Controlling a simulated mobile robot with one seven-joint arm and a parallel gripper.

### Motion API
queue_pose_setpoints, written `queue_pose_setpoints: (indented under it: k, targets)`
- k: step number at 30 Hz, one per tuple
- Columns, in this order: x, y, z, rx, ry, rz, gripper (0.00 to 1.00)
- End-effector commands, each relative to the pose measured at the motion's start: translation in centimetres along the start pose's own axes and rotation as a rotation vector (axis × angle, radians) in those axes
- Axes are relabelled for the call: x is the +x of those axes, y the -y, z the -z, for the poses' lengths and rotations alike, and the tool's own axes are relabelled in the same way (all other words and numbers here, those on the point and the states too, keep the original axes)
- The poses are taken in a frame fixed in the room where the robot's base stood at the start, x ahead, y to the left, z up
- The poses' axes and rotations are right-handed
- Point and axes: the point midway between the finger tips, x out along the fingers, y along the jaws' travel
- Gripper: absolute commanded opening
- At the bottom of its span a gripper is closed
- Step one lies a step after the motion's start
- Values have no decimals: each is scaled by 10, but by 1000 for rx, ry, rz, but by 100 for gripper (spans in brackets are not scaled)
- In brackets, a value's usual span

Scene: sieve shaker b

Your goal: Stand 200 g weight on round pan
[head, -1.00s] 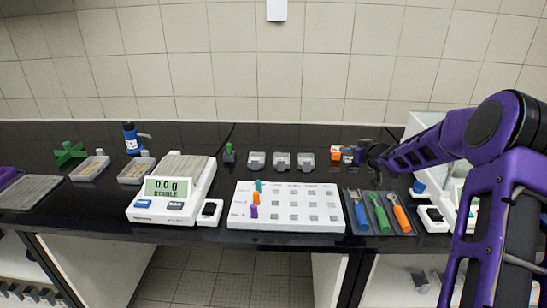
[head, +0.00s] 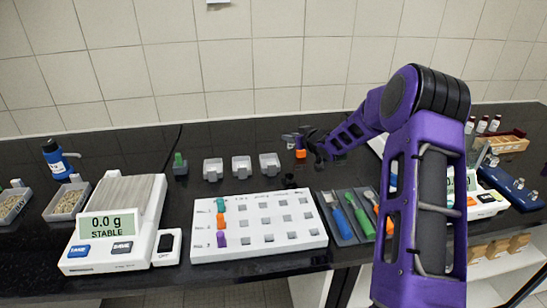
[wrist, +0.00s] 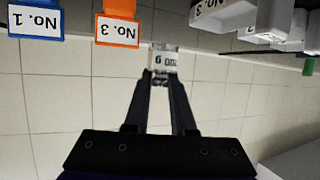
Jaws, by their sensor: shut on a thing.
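My gripper (head: 304,134) is over the back part of the black bench. In the wrist view its fingers (wrist: 161,78) are shut on a small pale weight (wrist: 164,60). The weight's label is upside down there and shows "00 g"; its first digit is not clear. In the head view a small greyish shape (head: 289,139) shows at the fingertips, too small to tell whether it is the weight. I cannot make out the round pan; a white instrument at the right is largely hidden behind my arm.
An orange block (head: 301,148) is close by my gripper. A balance (head: 112,225) reading 0.0 g stands at the left. A white rack (head: 257,224) with coloured pegs and a tray of coloured-handled tools (head: 350,217) lie in front. Grey boxes (head: 241,168) stand behind the rack.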

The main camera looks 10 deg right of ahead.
Motion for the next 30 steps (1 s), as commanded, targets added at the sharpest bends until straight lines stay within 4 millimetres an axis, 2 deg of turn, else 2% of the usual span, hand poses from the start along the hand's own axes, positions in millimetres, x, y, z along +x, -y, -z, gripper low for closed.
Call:
queue_pose_setpoints:
  k: [1, 8, 15, 26, 27, 28, 30]
  targets:
    - [4, 0, -9, 0, -1, 1, 0]
    - [11, 0, -25, -1, -3, 0, 0]
    - [22, 0, -53, -1, -3, 1, 0]
    - [24, 0, -58, -2, -4, 0, 0]
    - [23, 0, -56, -2, -2, 0, 30]
    - [23, 0, -56, -2, -2, 0, 36]
    - [23, 0, -56, -1, -2, 0, 36]
